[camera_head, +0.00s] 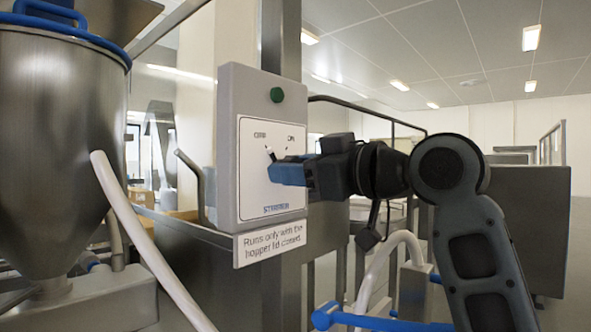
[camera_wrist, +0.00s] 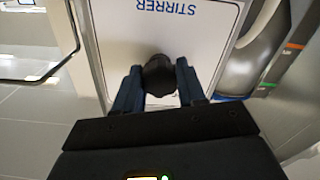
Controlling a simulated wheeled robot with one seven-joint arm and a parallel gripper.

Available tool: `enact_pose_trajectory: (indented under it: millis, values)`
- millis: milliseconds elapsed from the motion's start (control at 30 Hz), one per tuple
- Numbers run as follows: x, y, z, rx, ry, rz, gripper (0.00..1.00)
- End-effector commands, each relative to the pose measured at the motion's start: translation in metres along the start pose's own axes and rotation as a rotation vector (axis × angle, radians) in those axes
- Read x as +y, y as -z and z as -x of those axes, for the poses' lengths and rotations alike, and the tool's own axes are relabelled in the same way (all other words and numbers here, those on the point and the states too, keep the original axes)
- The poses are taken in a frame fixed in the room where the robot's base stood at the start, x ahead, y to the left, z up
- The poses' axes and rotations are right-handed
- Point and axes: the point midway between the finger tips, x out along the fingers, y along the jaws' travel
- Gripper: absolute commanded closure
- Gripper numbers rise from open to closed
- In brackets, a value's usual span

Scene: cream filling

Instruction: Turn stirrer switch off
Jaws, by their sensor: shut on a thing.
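The stirrer switch box (camera_head: 232,150) is a grey box with a white face plate (camera_head: 285,130) marked OFF at left, ON at right and STIRRER below. My gripper (camera_head: 279,172) reaches it from the right with blue fingers at the plate. In the wrist view, the fingers are shut on the black switch knob (camera_wrist: 159,74), one on each side, below the STIRRER lettering. In the head view the fingers hide most of the knob. A small dark, white-marked part shows above them, towards the OFF side. The exact setting is hard to tell.
A green round lamp or button (camera_head: 277,94) sits above the plate; it looks dark. A label (camera_head: 270,242) about the hopper lid hangs below the box. A steel hopper (camera_head: 60,150) with a blue rim stands at left, with a pale hose (camera_head: 140,235) in front.

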Motion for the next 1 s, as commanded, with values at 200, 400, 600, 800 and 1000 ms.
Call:
enact_pose_trajectory:
  millis: [200, 400, 600, 800, 1000]
  values:
    - [0.000, 0.000, 0.000, -0.001, -0.001, 0.001, 0.45]
    - [0.000, 0.000, 0.000, 0.000, 0.000, 0.000, 0.35]
    - [0.000, 0.000, 0.003, 0.000, -0.001, 0.000, 0.35]
    - [0.000, -0.001, 0.030, 0.000, -0.002, 0.000, 0.35]
    - [0.001, -0.001, 0.061, 0.000, -0.003, 0.001, 0.35]
